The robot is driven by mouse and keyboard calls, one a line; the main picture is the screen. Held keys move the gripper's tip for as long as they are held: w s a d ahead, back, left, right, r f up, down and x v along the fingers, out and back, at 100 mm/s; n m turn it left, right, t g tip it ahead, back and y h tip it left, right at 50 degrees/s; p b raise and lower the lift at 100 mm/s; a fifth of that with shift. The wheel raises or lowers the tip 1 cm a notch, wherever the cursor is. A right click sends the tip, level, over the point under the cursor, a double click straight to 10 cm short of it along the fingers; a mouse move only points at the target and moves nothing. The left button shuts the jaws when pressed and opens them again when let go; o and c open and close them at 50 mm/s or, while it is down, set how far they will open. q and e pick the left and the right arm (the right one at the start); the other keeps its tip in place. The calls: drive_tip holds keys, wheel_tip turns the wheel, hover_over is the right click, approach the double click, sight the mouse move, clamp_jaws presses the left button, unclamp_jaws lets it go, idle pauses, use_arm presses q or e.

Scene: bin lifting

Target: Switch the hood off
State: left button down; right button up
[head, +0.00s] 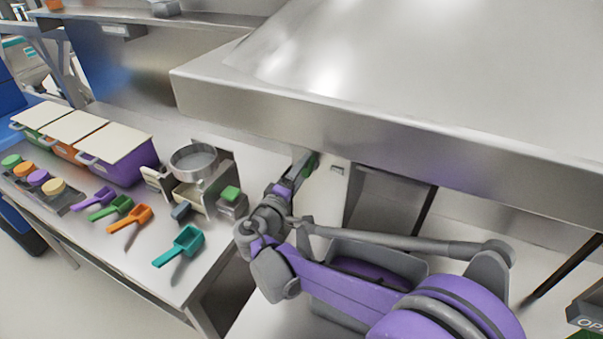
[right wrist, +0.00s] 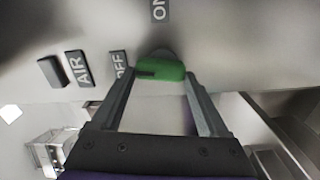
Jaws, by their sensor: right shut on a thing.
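The hood (head: 330,115) is a large steel canopy across the right of the head view. A green knob (right wrist: 160,71) sits on its panel in the right wrist view, with an OFF label (right wrist: 118,64) to its left and an ON label (right wrist: 159,10) above. The dark mark on the knob is at its left end, toward OFF. My right gripper (head: 303,163) reaches up under the hood's front edge and is shut on the knob, one finger at each end. The knob shows only partly in the head view (head: 311,165). My left gripper is not in view.
An AIR label (right wrist: 78,67) and a dark button (right wrist: 51,72) are left of OFF. A table at left holds lidded bins (head: 122,170), coloured scoops (head: 180,246) and a scale-like device (head: 195,160). My right arm spans the lower right, below the hood.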

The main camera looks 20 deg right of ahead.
drive_tip(key=shift+f+n, duration=0.15)
drive_tip(key=shift+n, duration=0.75)
drive_tip(key=o, duration=1.2)
drive_tip(key=shift+o, duration=0.2)
drive_tip(key=shift+a, duration=0.1)
drive_tip(key=b+v, duration=0.1)
drive_tip(key=v, duration=0.9)
drive_tip(key=shift+s+a, duration=0.25)
